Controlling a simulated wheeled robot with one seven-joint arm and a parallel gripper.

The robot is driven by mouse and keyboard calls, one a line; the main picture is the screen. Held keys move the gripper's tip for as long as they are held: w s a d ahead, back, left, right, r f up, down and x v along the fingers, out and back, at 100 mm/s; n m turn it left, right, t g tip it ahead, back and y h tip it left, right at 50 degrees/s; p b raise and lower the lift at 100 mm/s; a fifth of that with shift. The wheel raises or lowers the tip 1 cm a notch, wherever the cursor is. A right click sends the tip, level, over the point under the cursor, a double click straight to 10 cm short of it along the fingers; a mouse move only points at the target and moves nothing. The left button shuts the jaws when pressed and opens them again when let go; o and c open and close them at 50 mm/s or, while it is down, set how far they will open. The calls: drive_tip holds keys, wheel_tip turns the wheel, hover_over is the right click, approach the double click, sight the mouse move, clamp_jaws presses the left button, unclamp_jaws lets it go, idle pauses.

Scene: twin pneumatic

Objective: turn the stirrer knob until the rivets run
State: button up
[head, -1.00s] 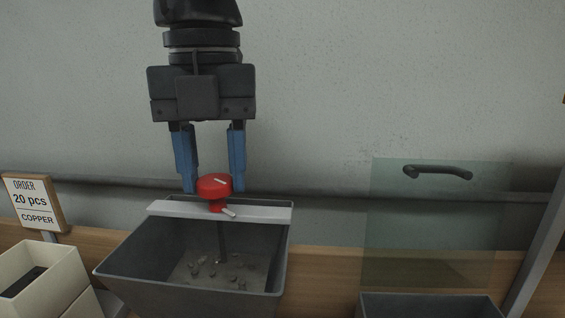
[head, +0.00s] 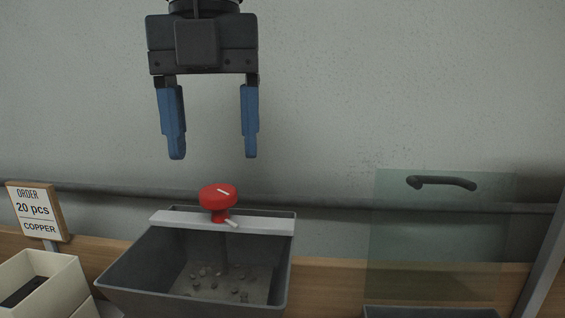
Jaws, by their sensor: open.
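Several small rivets (head: 242,296) lie on the hopper floor. The stirrer shaft below the bar is hard to make out. My gripper (head: 214,158) is open and empty, with its blue fingers pointing down. Its fingertips are above the knob in the picture and apart from it.
An order sign (head: 36,210) reading "20 pcs copper" stands at the left above a cream bin (head: 62,287). A clear panel with a dark handle (head: 441,182) stands at the right, above another grey bin (head: 430,312). A dark rail runs along the wall.

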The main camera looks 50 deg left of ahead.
drive_tip(key=shift+r, duration=1.35)
